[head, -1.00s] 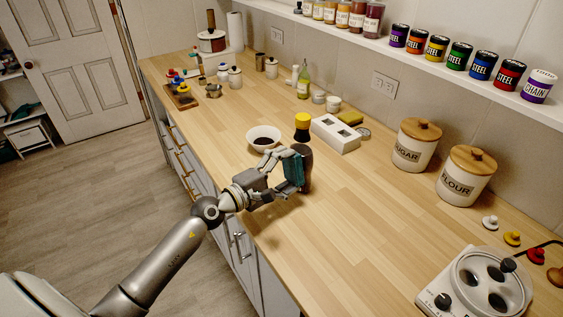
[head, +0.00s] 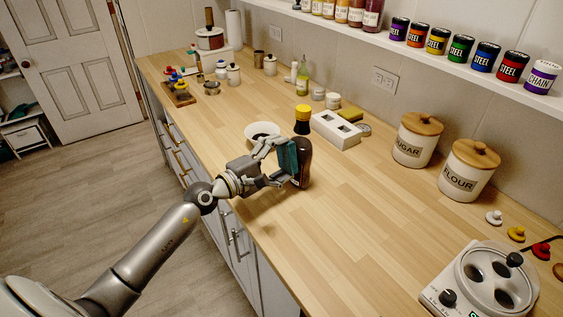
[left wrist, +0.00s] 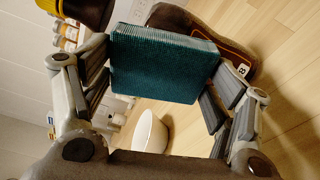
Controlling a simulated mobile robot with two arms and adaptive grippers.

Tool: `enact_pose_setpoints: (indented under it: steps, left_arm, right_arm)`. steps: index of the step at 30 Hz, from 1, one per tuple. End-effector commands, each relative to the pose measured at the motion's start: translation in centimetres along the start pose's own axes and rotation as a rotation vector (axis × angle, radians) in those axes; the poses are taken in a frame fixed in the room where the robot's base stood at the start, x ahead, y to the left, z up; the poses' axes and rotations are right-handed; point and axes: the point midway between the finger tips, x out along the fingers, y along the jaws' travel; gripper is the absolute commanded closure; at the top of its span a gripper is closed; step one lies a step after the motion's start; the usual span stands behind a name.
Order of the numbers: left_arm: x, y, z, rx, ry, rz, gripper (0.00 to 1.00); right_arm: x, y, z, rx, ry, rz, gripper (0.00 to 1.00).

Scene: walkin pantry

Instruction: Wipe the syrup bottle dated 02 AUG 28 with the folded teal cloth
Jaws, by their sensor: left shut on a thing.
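The dark brown syrup bottle (head: 304,163) stands upright near the front of the counter, and its body shows behind the cloth in the left wrist view (left wrist: 236,58). I cannot read a date on the label. My left gripper (left wrist: 160,85) is shut on the folded teal cloth (left wrist: 165,65). The cloth (head: 287,157) is upright at the bottle's left side and hides part of it. I cannot tell whether the two touch. My right gripper is not in view.
A white box with openings (head: 336,131) is behind the bottle. Sugar (head: 412,150) and flour (head: 463,184) canisters stand to the right. The counter in front and right of the bottle is clear.

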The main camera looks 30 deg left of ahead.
Motion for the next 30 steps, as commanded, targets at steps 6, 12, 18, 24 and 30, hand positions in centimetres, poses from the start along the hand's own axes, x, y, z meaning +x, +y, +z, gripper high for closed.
enact_pose_setpoints:
  steps: [6, 12, 18, 24, 30]
  left_arm:
    - [-1.0, -0.1, -0.2, 0.003, 0.001, 0.001, 0.39]
    - [-3.0, -0.3, -0.5, 0.002, 0.001, 0.000, 0.39]
    - [-5.0, -0.3, -0.7, 0.002, 0.000, -0.001, 0.39]
    - [-6.0, -0.1, -0.7, 0.001, -0.001, 0.001, 0.39]
    - [-6.0, 0.1, -0.7, 0.000, 0.000, 0.002, 0.39]
  right_arm:
    - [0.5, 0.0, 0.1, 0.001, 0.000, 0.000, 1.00]
    - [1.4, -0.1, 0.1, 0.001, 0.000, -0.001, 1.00]
    - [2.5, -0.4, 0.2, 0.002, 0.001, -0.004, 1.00]
    - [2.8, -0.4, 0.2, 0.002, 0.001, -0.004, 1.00]
    - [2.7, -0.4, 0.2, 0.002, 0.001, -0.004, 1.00]
